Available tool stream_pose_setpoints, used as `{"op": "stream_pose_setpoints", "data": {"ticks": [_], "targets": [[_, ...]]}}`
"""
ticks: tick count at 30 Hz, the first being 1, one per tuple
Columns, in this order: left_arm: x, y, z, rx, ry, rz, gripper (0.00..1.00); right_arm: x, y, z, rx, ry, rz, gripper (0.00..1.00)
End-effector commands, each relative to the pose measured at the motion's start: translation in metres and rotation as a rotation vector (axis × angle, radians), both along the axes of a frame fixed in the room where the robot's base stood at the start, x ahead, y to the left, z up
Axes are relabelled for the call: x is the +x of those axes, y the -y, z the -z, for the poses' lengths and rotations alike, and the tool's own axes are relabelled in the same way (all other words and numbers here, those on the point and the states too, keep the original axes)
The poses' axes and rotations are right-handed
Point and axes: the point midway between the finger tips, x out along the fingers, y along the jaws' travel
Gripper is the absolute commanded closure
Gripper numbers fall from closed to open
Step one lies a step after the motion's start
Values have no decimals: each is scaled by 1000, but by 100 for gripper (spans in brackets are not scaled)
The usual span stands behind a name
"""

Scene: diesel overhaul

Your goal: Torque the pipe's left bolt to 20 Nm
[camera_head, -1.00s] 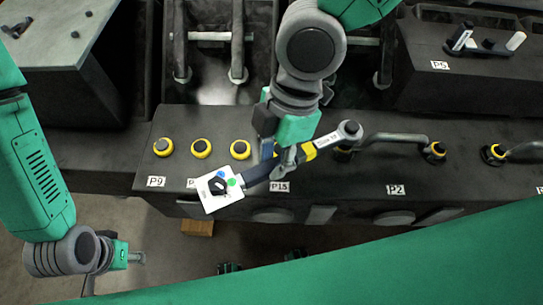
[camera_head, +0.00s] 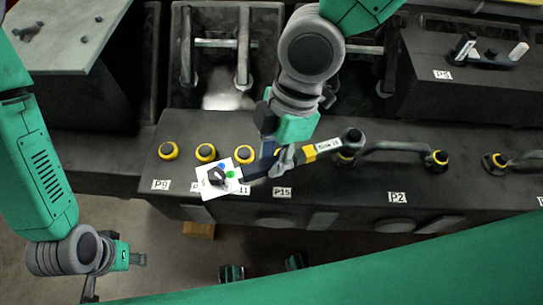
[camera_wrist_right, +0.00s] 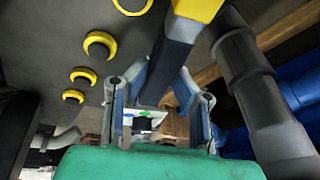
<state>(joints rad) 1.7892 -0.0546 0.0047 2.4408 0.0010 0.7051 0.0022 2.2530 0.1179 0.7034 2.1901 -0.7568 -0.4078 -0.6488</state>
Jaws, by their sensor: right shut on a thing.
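My right gripper (camera_head: 287,160) is shut on the dark handle of a torque wrench (camera_head: 310,152) with a yellow band. The wrench's round head (camera_head: 352,137) is over the pipe's left bolt (camera_head: 345,157), which is mostly hidden; I cannot tell whether it is seated. A white dial plate (camera_head: 219,177) is at the handle's other end. The pipe (camera_head: 395,146) runs right from there to its right bolt (camera_head: 438,158), above the P2 label. In the right wrist view the handle (camera_wrist_right: 168,62) runs between the fingers (camera_wrist_right: 158,100). My left gripper (camera_head: 138,259) is low at left, away from the block; its jaws are unclear.
Several yellow-ringed bolts (camera_head: 205,152) line the dark block (camera_head: 300,205) on the left. Another pipe end with a bolt (camera_head: 495,162) is at right. A grey-topped table (camera_head: 70,35) stands at back left, and a raised dark box (camera_head: 440,95) at back right.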

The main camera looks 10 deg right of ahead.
Motion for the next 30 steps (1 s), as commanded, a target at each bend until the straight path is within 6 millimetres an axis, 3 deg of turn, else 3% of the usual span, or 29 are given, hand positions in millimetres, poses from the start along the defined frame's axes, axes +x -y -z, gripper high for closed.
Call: {"op": "stream_pose_setpoints", "data": {"ticks": [30], "targets": [[0,0,-4,0,0,0,70,12,1,0,-3,3,79,100]]}}
